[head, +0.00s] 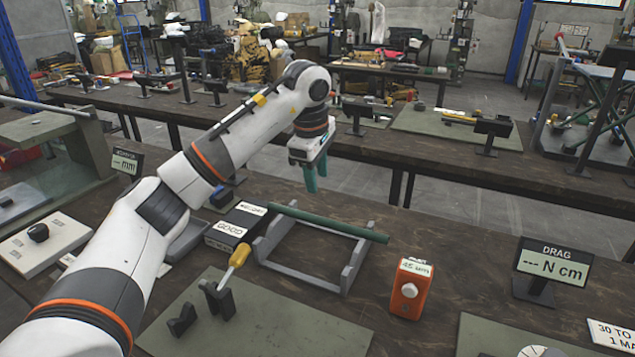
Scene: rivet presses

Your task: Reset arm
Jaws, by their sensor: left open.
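My left arm (205,158) comes in from the lower left and reaches out over the workbench. Its gripper (314,190) has teal fingers that point down, and it is open. It hangs in the air above and behind a grey frame (347,277) that bears a dark green bar (328,222). Nothing shows between the fingers. My right gripper is not in the view.
On the near bench, a yellow-handled screwdriver (240,256) rests in a dark stand (215,300) on a green mat (275,318). A box marked GOOD (233,228), an orange device (410,289) and a DRAG display (552,263) stand nearby.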

